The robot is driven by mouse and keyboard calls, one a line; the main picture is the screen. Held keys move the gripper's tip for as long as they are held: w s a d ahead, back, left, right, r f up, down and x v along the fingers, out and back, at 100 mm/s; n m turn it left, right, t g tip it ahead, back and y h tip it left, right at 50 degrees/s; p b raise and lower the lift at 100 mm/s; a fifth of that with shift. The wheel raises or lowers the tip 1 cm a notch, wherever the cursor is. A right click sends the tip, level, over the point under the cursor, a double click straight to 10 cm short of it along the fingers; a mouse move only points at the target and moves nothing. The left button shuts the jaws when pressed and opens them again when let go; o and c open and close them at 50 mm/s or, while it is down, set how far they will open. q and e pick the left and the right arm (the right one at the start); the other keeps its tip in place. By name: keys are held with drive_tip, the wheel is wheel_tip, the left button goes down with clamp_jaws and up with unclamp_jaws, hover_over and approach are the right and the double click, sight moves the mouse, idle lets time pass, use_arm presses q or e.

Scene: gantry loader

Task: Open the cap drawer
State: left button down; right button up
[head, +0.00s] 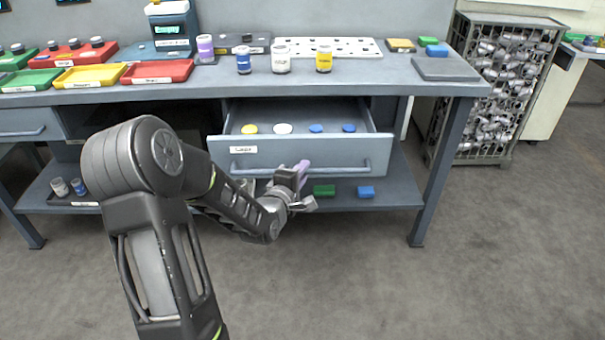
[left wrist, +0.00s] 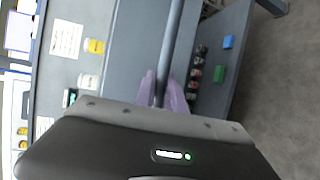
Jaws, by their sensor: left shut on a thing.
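The cap drawer (head: 300,146) is a grey drawer under the workbench top. It stands pulled out, and its inside shows a yellow cap (head: 249,129), a white cap (head: 283,128) and two blue caps (head: 316,128). A small label (head: 243,150) is on its front. The bar handle (head: 345,168) runs across the front; it also shows in the left wrist view (left wrist: 173,40). My left gripper (head: 302,168) is at the middle of the handle. Its purple fingers (left wrist: 161,88) lie on both sides of the bar, shut on it. My right gripper is not in view.
The bench top (head: 400,88) holds trays, jars and a white perforated plate (head: 335,47). The lower shelf (head: 395,195) carries a green block (head: 324,190) and a blue block (head: 366,192). A wire-sided bin (head: 497,90) stands at the right. The floor in front is clear.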

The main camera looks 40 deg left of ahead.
use_arm(q)
drive_tip(key=shift+s, duration=0.1)
drive_tip(key=c, duration=1.4)
unclamp_jaws()
drive_tip(key=v, duration=0.7)
drive_tip(key=shift+s+d, duration=0.2)
drive_tip(key=shift+s, duration=0.15)
drive_tip(key=shift+r, duration=0.1)
